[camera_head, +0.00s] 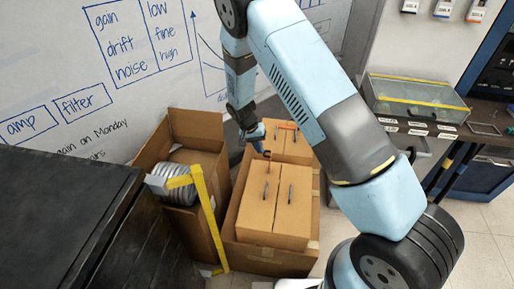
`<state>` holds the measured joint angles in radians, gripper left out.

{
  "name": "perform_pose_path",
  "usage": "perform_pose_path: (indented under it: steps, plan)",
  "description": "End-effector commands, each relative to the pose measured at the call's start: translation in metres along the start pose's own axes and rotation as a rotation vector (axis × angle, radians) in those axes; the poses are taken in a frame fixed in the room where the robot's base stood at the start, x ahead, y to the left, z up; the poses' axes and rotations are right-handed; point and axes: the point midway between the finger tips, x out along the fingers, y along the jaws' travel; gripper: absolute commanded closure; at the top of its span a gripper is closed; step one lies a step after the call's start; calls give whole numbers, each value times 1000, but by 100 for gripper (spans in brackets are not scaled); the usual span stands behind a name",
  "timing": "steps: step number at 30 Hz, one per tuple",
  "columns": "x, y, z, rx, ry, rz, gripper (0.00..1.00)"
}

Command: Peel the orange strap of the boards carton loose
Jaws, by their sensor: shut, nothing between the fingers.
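The orange strap (285,126) shows as a short band on top of the rear brown carton (298,146), which I take to be the boards carton. My gripper (266,153) points down at the left side of that carton, close to the strap's left end. It is shut, with nothing seen in it. My wrist and gripper hide the carton's left edge. The picture is too small to tell whether the fingers touch the strap or the cardboard.
A front carton (273,219) with dark handles stands in the same large open box (233,255). A black case (60,220) fills the lower left; a bench (440,128) stands right.

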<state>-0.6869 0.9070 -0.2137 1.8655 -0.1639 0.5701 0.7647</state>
Motion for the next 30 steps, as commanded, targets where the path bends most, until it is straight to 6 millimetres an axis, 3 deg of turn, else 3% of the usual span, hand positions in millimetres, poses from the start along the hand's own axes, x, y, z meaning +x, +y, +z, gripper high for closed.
perform_pose_path:
  steps: [23, 30]
  plan:
    - [-16, 3, 1, -3, 1, 0, 100]
    - [-26, -15, -1, 1, 1, -1, 100]
